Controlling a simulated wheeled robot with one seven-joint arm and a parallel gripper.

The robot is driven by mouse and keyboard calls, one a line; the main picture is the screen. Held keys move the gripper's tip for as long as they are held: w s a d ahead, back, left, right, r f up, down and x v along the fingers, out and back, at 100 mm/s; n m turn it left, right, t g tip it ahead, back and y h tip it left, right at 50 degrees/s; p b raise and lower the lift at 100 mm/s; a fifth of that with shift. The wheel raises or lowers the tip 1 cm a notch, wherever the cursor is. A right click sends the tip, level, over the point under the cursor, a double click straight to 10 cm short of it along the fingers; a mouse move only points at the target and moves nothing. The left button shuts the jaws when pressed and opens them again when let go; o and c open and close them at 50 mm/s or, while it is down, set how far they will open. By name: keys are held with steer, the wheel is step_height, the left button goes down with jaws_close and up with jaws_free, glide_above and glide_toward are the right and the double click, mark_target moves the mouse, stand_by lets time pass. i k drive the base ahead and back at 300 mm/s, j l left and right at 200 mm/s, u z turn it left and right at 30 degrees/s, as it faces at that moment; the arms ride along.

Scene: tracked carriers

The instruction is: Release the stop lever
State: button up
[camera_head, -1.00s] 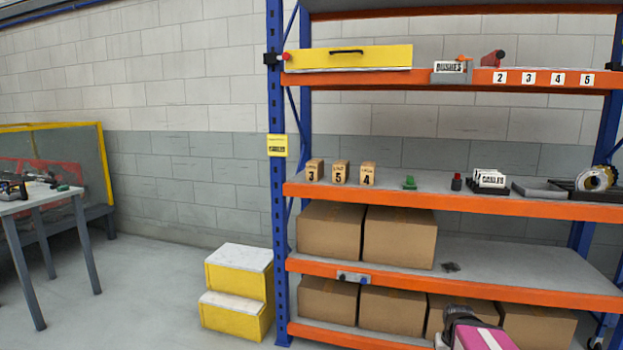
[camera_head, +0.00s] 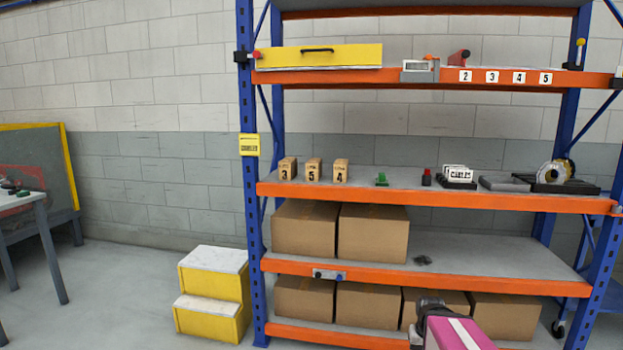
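A small lever with a yellow knob (camera_head: 580,43) stands upright on a black base at the right end of the top orange shelf. A black fitting with a red knob (camera_head: 256,54) sits on the left blue upright, beside the long yellow box. No readable label says which of these is the stop lever. My arm shows at the bottom, pink with a white stripe, with a dark end part, perhaps my gripper (camera_head: 431,304), in front of the lowest shelf. It is well below and apart from both knobs, and its fingers cannot be made out.
The yellow box (camera_head: 330,58) with a black handle lies on the top shelf (camera_head: 400,75). The middle shelf (camera_head: 440,197) holds numbered blocks (camera_head: 313,169) and a card holder (camera_head: 458,174). A yellow step stool (camera_head: 213,270) stands left of the rack; open floor lies beyond it.

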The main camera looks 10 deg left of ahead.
mark_target(581, 42)
steer(key=i+l+z, duration=0.15)
steer(key=z, duration=0.2)
steer(key=i+l+z, duration=0.1)
steer(key=z, duration=0.2)
steer(key=i+l+z, duration=0.1)
steer(key=z, duration=0.25)
steer(key=i, duration=0.1)
